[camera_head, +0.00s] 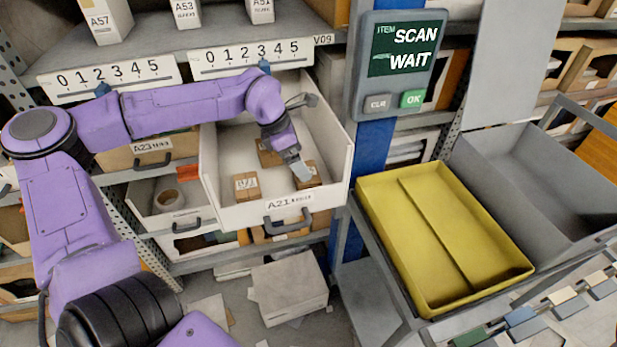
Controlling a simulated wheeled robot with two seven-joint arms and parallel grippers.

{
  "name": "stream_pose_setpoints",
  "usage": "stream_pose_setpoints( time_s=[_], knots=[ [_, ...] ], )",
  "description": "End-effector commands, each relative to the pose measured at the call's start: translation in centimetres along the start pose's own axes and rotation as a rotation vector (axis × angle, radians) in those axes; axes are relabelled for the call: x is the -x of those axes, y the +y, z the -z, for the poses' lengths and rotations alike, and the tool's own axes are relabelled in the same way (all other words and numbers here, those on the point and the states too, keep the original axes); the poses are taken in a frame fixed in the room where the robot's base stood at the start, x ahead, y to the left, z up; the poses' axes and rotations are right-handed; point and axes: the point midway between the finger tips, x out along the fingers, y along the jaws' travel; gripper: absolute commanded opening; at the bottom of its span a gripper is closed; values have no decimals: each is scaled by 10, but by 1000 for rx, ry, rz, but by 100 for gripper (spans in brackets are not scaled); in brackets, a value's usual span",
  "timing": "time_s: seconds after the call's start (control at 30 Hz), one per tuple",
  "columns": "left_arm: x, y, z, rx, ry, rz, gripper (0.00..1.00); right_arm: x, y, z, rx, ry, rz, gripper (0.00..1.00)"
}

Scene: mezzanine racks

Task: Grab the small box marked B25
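Three small brown boxes lie in the open white drawer (232,216) labelled A21: a front left box (246,187), a back box (268,154) and a right box (313,174). Their labels are too small to read surely, so I cannot tell which is B25. My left gripper (299,171) reaches down into the drawer at the right box and partly covers it. I cannot tell whether its fingers are open or shut, or whether they touch that box. My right gripper is not in view.
A yellow divided tray (433,243) stands right of the drawer, beside a grey bin (545,180). A scanner panel (398,62) reading SCAN and WAIT hangs above. A lower drawer (168,206) holds a tape roll (169,199). A pale carton (288,287) sits on the floor.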

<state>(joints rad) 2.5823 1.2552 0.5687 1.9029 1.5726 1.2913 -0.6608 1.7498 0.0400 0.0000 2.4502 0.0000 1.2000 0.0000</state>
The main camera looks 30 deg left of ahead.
Motion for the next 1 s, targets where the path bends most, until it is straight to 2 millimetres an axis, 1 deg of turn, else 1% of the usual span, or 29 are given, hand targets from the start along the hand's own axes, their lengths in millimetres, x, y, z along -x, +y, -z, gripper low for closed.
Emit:
stream_pose_setpoints(
  time_s=[0.13,0.23,0.3,0.33,0.43,0.6,0.67,0.7,0.73,1.0],
  knots=[
    [-18,-2,3,-1,3,3,100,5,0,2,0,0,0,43],
    [-37,-4,8,-1,4,4,100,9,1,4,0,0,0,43],
    [-50,-3,8,-2,4,2,100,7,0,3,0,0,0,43],
    [-53,-3,7,-2,3,1,100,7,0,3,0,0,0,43],
    [-58,-3,7,-2,0,0,100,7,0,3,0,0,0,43],
    [-58,-3,6,-2,-1,0,100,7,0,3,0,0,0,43],
    [-58,-3,6,-2,-1,0,80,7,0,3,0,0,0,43],
    [-58,-3,6,-2,-1,0,67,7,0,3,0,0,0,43],
    [-58,-3,6,-2,-1,0,63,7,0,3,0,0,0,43],
    [-56,-3,5,-3,-3,-1,63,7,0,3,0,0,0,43]
  ],
)
